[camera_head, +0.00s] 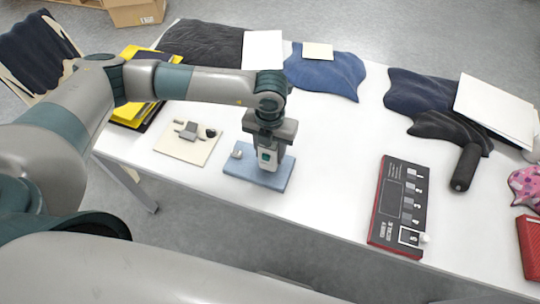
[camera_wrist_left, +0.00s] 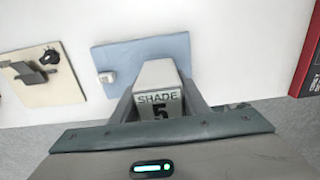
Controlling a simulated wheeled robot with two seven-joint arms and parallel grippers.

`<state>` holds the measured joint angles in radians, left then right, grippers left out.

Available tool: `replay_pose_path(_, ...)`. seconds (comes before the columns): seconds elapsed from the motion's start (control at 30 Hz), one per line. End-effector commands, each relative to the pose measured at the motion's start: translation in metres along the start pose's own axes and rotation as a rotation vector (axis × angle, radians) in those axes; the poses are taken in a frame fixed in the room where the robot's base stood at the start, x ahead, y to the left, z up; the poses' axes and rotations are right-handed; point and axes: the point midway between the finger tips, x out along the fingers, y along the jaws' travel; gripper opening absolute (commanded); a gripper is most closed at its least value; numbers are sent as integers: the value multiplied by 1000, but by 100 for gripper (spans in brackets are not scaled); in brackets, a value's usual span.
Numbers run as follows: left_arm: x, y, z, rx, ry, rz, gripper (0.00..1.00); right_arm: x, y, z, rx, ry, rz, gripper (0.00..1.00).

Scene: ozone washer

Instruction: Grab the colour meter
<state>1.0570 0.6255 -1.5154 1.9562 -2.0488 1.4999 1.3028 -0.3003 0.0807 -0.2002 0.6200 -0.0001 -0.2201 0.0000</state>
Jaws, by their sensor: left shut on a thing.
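The colour meter (camera_head: 268,158) is a small pale block above the blue mat (camera_head: 240,172) near the table's front edge. In the left wrist view the colour meter (camera_wrist_left: 157,76) shows the dark lettering "SHADE 5" on its near face. My left gripper (camera_head: 267,150) points down over the mat and is shut on the meter, with a finger on each side of it. Whether the meter's base touches the mat or is raised a little, I cannot tell. My right gripper is not in view.
A cream board (camera_head: 188,152) with small grey and black parts lies left of the mat. A small white piece (camera_head: 237,154) sits on the mat. A black and red numbered panel (camera_head: 402,205) lies to the right.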

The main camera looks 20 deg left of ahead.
Motion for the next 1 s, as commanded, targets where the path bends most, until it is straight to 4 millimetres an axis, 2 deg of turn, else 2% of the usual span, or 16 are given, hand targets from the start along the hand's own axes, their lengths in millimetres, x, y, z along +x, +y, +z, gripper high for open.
replay_pose_path(0.1,-17,-1,2,2,-6,-3,4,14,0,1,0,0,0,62)
replay_pose_path(0.37,-46,-46,-26,9,-5,-5,4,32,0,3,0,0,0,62)
replay_pose_path(0.5,-62,-67,-40,7,-3,-4,4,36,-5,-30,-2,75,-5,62)
replay_pose_path(0.7,-78,-89,-53,4,-3,-3,4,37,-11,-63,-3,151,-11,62)
replay_pose_path(0.8,-84,-95,-58,3,-2,-3,4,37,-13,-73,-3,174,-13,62)
replay_pose_path(1.0,-89,-100,-61,1,-2,-2,4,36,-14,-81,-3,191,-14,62)
